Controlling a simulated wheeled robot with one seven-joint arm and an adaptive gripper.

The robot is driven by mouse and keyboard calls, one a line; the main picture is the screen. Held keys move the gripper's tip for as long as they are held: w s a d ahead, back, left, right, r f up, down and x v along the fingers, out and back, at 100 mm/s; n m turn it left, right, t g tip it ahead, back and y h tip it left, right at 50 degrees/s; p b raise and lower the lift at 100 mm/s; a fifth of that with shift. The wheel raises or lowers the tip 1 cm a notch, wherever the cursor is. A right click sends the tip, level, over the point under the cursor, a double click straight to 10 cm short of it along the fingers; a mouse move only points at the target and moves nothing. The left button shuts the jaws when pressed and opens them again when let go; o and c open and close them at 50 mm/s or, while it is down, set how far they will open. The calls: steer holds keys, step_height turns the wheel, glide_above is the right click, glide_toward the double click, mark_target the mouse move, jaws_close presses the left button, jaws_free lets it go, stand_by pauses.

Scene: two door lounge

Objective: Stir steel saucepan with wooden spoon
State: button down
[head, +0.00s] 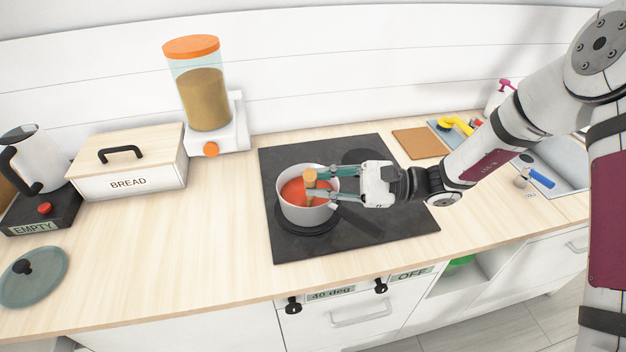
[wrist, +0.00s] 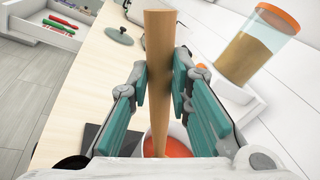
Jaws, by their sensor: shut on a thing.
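The steel saucepan (head: 306,214) stands on the black hob and holds a red-orange liquid (head: 292,191). My gripper (head: 312,184) is over the pan, coming in from the right. It is shut on the wooden spoon (head: 310,177). In the wrist view the spoon's handle (wrist: 158,60) stands between the two teal finger pads, and its lower end reaches down toward the red liquid (wrist: 178,147). The spoon's bowl end is hidden in the liquid or behind the gripper.
A bread box (head: 128,165), a kettle (head: 38,165) and a grain dispenser (head: 203,100) stand left and behind. A round lid (head: 45,285) lies at the front left. The sink (head: 560,165) is at the right. Counter left of the hob (head: 400,225) is clear.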

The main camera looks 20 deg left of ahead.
steer(key=shift+w+a+b, duration=0.55)
steer(key=shift+w+a, duration=0.15)
steer(key=shift+w, duration=0.3)
steer(key=shift+w+a+b, duration=0.55)
steer(key=shift+w+a, duration=0.1)
steer(key=shift+w, duration=0.3)
steer(key=shift+s+a+r+p, duration=0.1)
steer(key=shift+s+a+p, duration=0.25)
steer(key=shift+s, duration=0.2)
steer(key=shift+s+a+p, duration=0.2)
steer(key=shift+s+p, duration=0.1)
steer(key=shift+s, duration=0.2)
steer(key=shift+s+d+p, duration=0.6)
steer(key=shift+s+p, duration=0.1)
steer(key=shift+s, duration=0.25)
steer(key=shift+w+b, duration=1)
steer(key=shift+w, duration=1)
steer(key=shift+s+a+p, duration=0.3)
steer(key=shift+s+p, duration=0.05)
steer(key=shift+s, duration=0.2)
steer(key=shift+s+a+p, duration=0.3)
steer(key=shift+s, duration=0.2)
steer(key=shift+s+d+p, duration=0.6)
steer(key=shift+s+p, duration=0.1)
steer(key=shift+s, duration=0.25)
steer(key=shift+w+d+b, duration=0.45)
steer(key=shift+w+d, duration=0.25)
steer(key=shift+w, duration=0.35)
